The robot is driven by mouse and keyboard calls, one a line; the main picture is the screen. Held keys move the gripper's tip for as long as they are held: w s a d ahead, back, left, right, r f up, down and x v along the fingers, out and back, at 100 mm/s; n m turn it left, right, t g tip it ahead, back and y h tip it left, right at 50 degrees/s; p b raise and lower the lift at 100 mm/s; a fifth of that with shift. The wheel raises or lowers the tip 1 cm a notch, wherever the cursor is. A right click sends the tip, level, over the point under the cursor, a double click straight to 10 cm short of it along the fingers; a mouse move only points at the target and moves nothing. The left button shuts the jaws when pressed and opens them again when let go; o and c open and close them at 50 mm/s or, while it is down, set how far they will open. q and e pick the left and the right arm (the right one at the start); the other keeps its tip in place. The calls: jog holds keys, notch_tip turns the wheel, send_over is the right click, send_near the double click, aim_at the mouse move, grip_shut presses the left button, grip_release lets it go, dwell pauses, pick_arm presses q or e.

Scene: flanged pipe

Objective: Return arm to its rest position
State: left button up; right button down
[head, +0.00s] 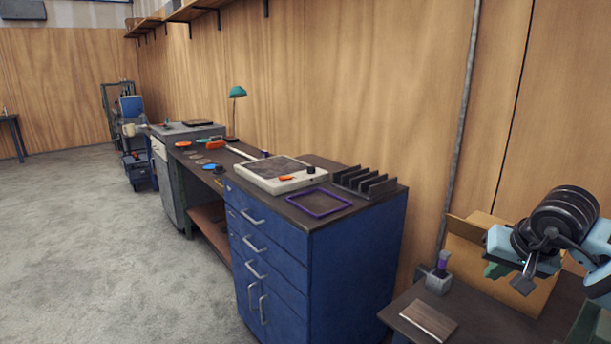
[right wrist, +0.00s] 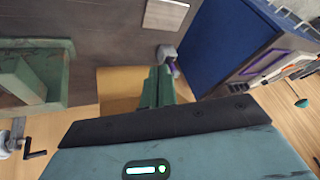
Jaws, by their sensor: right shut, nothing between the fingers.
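My right gripper (head: 496,270) is at the right of the head view, above the dark bench, in front of a tan wooden box. Its green fingers (right wrist: 155,88) show in the right wrist view, closed together with nothing between them. Black round joints of my right arm hide part of the box. My left gripper is in neither view. I cannot make out a flanged pipe in these frames.
The tan box (head: 463,260), a grey holder (head: 438,284) with a purple item and a flat plate (head: 428,320) are on the bench. A blue drawer cabinet (head: 350,275) stands left of it. A green metal fixture (right wrist: 30,85) is beside the fingers. Open floor (head: 90,250) lies left.

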jog(key=s+a+f+m+t+y, duration=0.1)
jog(key=s+a+f+m+y, duration=0.25)
jog(key=a+m+y, duration=0.4)
jog(key=s+a+f+m+y, duration=0.3)
jog(key=a+f+m+y, duration=0.1)
jog(key=a+m, duration=0.5)
jog(key=s+a+f+m+t+y, duration=0.1)
jog(key=s+a+f+m+y, duration=0.3)
jog(key=a+m+y, duration=0.45)
jog(key=s+d+f+m+t+h, duration=0.3)
jog(key=f+m+h, duration=0.4)
jog(key=m, duration=0.6)
jog(key=s+d+f+m+t+h, duration=0.1)
jog(key=d+f+m+t+h, duration=0.35)
jog(key=m, duration=0.85)
jog(key=s+d+f+m+g+h, duration=0.2)
jog(key=s+f+m+g+h, duration=0.4)
jog(key=s+f+m, duration=0.8)
notch_tip(320, 180, down, 4)
jog(key=shift+s+d+r+h, duration=0.25)
jog(key=shift+s+h, duration=0.1)
jog(key=shift+s, duration=0.6)
